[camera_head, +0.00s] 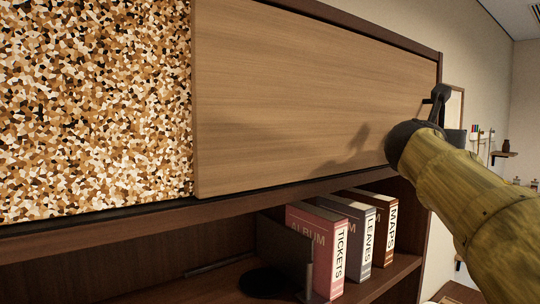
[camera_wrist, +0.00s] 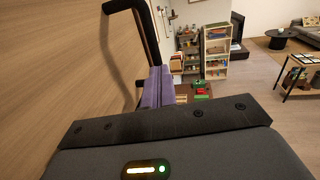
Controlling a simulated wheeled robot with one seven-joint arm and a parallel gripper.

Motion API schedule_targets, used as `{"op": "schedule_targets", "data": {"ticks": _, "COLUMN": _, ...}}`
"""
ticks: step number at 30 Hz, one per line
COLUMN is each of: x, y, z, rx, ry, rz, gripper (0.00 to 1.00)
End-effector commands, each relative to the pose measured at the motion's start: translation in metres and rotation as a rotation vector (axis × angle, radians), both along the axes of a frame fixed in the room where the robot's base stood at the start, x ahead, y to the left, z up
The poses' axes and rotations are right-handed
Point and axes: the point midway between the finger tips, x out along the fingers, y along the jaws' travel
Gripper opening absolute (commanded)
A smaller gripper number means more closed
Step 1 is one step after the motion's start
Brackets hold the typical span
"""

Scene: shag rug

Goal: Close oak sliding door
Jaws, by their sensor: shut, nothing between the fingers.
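The oak sliding door (camera_head: 290,95) is a plain wood panel covering the right part of a dark-framed cabinet in the head view. A speckled brown-and-cream panel (camera_head: 95,105) fills the space to its left. The door's face also fills the left of the wrist view (camera_wrist: 50,65). A black bar handle (camera_wrist: 148,35) stands out from that face. My gripper (camera_wrist: 158,75) has purple fingers, shut and empty, close to the handle's lower part. I cannot tell whether they touch it. In the head view, my arm reaches the door's right end and hides the fingers.
The wrist view shows a bookcase (camera_wrist: 214,50), a round black table (camera_wrist: 280,38) and open floor.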

Motion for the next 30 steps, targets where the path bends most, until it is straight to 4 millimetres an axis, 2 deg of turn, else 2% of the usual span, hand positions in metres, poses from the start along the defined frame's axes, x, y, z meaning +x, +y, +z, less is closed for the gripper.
{"op": "schedule_targets", "data": {"ticks": 8, "x": -0.002, "y": -0.001, "z": 0.002, "rx": -0.003, "ry": -0.004, "rz": -0.004, "gripper": 0.0}}
{"op": "schedule_targets", "data": {"ticks": 14, "x": -0.013, "y": 0.008, "z": 0.0, "rx": -0.001, "ry": -0.005, "rz": -0.005, "gripper": 0.0}}
{"op": "schedule_targets", "data": {"ticks": 19, "x": -0.031, "y": 0.031, "z": -0.002, "rx": -0.001, "ry": -0.007, "rz": 0.002, "gripper": 0.0}}
{"op": "schedule_targets", "data": {"ticks": 24, "x": -0.058, "y": 0.053, "z": -0.003, "rx": -0.001, "ry": -0.006, "rz": 0.004, "gripper": 0.0}}
{"op": "schedule_targets", "data": {"ticks": 30, "x": -0.089, "y": 0.07, "z": -0.002, "rx": -0.001, "ry": -0.006, "rz": -0.01, "gripper": 0.0}}
